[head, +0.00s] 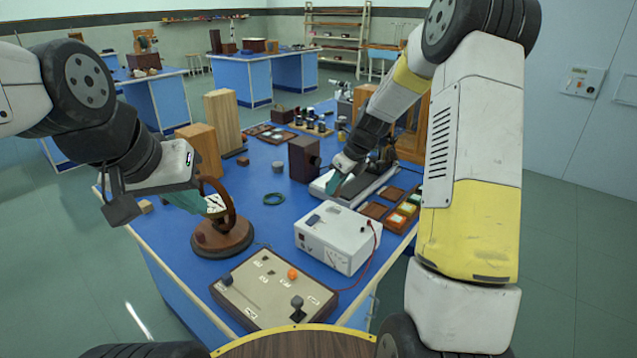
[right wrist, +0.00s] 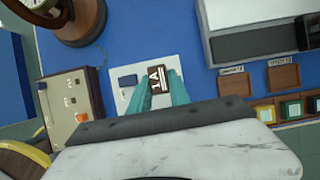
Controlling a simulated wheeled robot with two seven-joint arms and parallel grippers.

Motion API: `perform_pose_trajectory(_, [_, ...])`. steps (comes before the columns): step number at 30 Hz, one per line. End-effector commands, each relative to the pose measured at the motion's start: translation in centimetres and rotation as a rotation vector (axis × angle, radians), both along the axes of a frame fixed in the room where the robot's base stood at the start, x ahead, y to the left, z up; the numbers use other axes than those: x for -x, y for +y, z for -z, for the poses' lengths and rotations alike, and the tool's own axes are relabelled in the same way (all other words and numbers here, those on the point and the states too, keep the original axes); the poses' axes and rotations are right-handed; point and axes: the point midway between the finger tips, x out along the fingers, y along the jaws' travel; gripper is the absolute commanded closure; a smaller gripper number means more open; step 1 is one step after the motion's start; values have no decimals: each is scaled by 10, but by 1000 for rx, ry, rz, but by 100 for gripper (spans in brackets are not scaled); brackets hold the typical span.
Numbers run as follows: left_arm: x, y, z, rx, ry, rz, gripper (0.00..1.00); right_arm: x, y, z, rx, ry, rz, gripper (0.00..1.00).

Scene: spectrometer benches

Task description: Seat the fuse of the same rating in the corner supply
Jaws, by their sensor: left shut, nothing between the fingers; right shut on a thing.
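My right gripper (right wrist: 158,86) is shut on a small brown fuse (right wrist: 157,77) with a white 1A label. In the head view my right gripper (head: 335,184) is above the bench behind the white supply; the fuse cannot be made out there. My left gripper (head: 196,202) is shut and empty beside a wooden ring instrument (head: 222,240).
A grey control panel (head: 272,286) with knobs lies in front of the supply, and a red wire runs near both. Brown trays (right wrist: 234,79) and coloured boxes (right wrist: 291,108) lie right of the supply.

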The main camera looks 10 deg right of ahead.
Motion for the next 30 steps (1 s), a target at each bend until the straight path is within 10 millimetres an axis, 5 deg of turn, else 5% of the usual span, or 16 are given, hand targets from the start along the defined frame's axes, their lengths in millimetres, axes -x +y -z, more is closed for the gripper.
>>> perform_pose_trajectory(30, [0,0,0,0,0,0,100,0,-2,53,-3,0,19,100])
